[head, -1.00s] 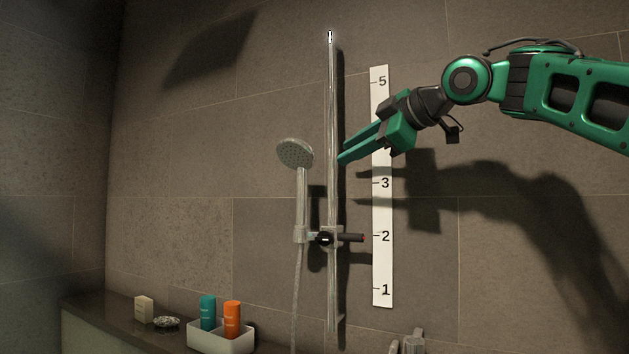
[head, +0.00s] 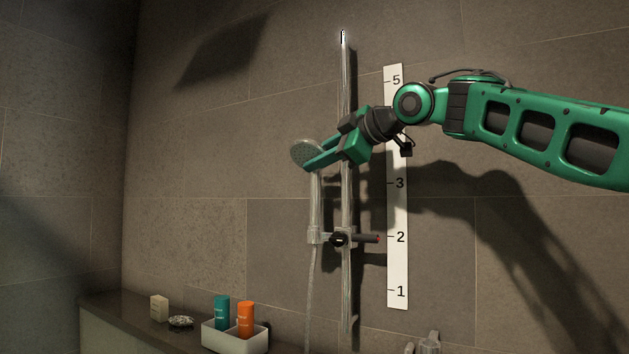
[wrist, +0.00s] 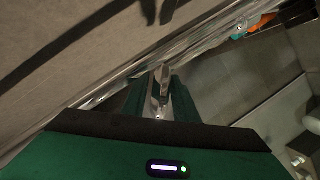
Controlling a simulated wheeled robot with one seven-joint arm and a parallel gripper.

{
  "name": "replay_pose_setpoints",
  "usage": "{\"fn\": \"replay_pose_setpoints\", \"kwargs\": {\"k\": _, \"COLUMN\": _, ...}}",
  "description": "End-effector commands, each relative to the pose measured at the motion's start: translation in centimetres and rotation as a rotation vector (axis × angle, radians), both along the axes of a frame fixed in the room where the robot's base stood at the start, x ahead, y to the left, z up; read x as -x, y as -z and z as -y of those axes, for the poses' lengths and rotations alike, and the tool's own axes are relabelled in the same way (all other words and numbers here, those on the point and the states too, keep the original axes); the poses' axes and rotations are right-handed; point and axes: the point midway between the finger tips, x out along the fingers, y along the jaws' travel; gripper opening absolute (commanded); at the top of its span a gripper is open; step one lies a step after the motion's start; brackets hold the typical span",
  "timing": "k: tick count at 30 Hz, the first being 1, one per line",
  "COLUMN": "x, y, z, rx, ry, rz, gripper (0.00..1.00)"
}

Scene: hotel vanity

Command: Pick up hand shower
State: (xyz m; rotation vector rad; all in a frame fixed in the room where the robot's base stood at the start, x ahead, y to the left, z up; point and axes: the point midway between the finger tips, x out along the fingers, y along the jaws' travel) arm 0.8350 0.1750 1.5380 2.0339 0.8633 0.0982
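The hand shower (head: 316,205) hangs upright in its holder (head: 315,236) on the chrome rail (head: 347,210), its round head (head: 303,152) facing left. My gripper (head: 309,164) reaches across the front of the rail from the right, with its fingertips at the top of the handle, just below the head. In the wrist view the two green fingers (wrist: 161,88) stand apart, with the chrome handle (wrist: 160,80) between them. Whether either finger touches the handle is hard to tell. The fingers hide part of the handle's upper end.
A dark lever (head: 368,238) sticks out right from the rail's slider. A white numbered strip (head: 397,260) is on the wall. Below left, a ledge (head: 110,303) carries a white tray (head: 235,342) with teal and orange bottles, a soap box and a small dish. The hose hangs down.

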Motion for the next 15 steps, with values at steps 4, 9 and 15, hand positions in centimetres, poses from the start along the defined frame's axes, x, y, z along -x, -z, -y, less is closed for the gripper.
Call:
{"fn": "replay_pose_setpoints", "kwargs": {"k": 4, "x": -1.0, "y": 0.31, "z": -0.89, "rx": 0.0, "ry": -0.001, "rz": 0.001, "gripper": 0.27}}
{"fn": "replay_pose_setpoints", "kwargs": {"k": 9, "x": -1.17, "y": 0.32, "z": -0.98, "rx": 0.001, "ry": -0.001, "rz": 0.002, "gripper": 0.27}}
{"fn": "replay_pose_setpoints", "kwargs": {"k": 15, "x": -1.17, "y": 0.34, "z": -0.95, "rx": 0.0, "ry": 0.0, "rz": 0.001, "gripper": 0.03}}
